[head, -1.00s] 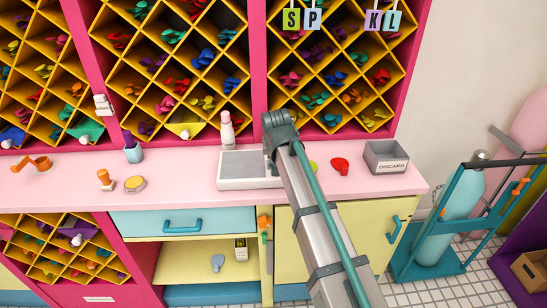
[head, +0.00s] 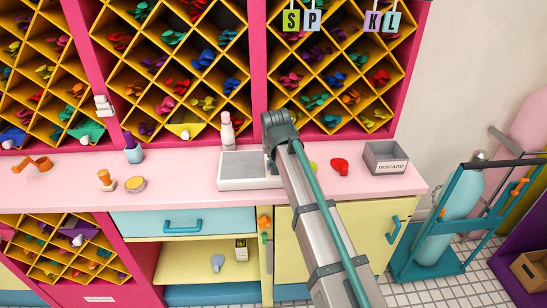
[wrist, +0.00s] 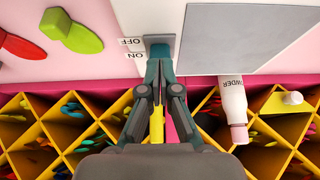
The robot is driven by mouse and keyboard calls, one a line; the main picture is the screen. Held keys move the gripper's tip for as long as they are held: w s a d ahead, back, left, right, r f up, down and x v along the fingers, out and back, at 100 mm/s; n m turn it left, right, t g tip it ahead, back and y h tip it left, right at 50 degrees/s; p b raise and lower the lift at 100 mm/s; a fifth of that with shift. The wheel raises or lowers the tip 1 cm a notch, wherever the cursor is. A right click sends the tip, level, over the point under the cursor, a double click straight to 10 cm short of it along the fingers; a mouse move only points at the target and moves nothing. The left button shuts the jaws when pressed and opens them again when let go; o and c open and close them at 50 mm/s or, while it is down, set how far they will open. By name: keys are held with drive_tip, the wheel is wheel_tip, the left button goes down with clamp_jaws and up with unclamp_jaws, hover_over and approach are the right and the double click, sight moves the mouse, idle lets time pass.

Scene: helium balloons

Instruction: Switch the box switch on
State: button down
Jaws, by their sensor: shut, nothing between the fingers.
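The white box (head: 229,184) with a grey top panel sits on the pink counter; my arm hides its right end in the head view. In the wrist view the box (wrist: 193,68) shows its large grey panel (wrist: 232,40), a small grey switch plate (wrist: 174,42) and upside-down OFF and ON labels (wrist: 134,48) beside the plate. My gripper (wrist: 160,50) is shut and empty, with its fingertips over the switch plate at the level of the labels. The tips cover the switch lever, so I cannot tell its position or whether they touch it.
A powder bottle (wrist: 231,98) stands close beside the box. Green (wrist: 72,30) and red (wrist: 20,46) balloon-shaped pieces lie on the counter on the other side. A grey DISCARD bin (head: 385,158) stands at the counter's right end. Yellow lattice shelves (head: 175,75) rise behind.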

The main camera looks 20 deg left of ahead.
drive_tip(key=shift+w+a+r+p, duration=0.1)
drive_tip(key=shift+w+r+p, duration=0.05)
drive_tip(key=shift+r+p, duration=0.3)
wheel_tip(320, 180, up, 6)
drive_tip(key=p, duration=0.3)
idle(0.4)
